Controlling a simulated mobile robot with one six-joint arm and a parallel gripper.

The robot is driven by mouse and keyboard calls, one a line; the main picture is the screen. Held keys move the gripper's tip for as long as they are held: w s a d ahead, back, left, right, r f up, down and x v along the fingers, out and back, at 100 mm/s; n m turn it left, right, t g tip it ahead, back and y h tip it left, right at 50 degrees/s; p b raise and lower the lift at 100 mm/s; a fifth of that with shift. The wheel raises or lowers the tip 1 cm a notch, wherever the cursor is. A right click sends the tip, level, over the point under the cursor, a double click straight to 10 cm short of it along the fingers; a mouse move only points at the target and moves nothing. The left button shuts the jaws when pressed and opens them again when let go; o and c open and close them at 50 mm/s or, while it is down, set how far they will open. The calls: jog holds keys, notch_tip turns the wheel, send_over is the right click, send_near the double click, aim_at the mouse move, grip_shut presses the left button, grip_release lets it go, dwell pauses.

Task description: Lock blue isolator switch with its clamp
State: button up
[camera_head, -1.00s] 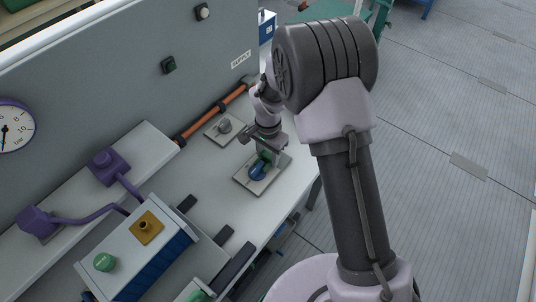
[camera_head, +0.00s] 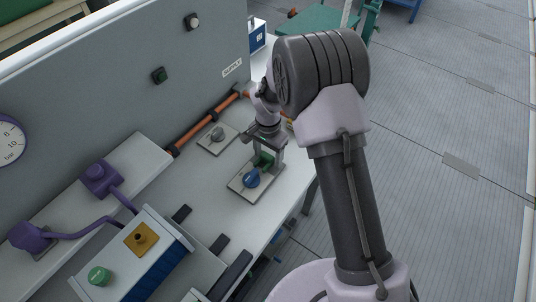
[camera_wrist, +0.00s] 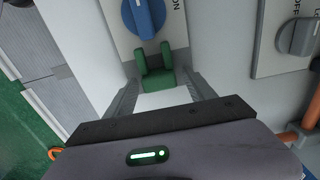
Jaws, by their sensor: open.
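The blue isolator switch (camera_head: 251,178) is a round knob on a grey plate on the bench; it also shows at the top of the wrist view (camera_wrist: 143,14), with "ON" lettering to its right. The green clamp (camera_wrist: 155,72) has two upright prongs pointing towards the knob and sits at the near end of the plate in the wrist view; it also shows in the head view (camera_head: 264,159). The prongs appear apart from the knob. My gripper (camera_wrist: 163,88) is open, its fingers on either side of the clamp's base; contact cannot be told.
A grey switch (camera_head: 217,134) on its own plate, marked "OFF" in the wrist view, stands beside the blue one. An orange pipe (camera_head: 195,127) runs along the back panel. A blue-sided box (camera_head: 165,268) and purple fittings (camera_head: 97,178) stand at the left.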

notch_tip(320, 180, up, 17)
jog(key=p, duration=0.5)
jog(key=shift+r, duration=0.2)
notch_tip(320, 180, up, 7)
jog(key=t+b, duration=0.1)
jog(key=b, duration=0.1)
send_over(268, 154)
jog(key=s+d, duration=0.3)
jog(key=s, duration=0.1)
jog(key=s+d+r+n+t+y, duration=0.1)
jog(key=s+d+r, duration=0.1)
jog(key=s+r, duration=0.3)
jog(key=s+d+n+t+y+b, duration=0.1)
jog(key=s+d+n+t+b, duration=0.1)
jog(key=s, duration=1.5)
jog(key=shift+d+r+t+b, duration=0.45)
jog(key=shift+d+t+b, duration=0.1)
jog(key=shift+t+b, duration=0.3)
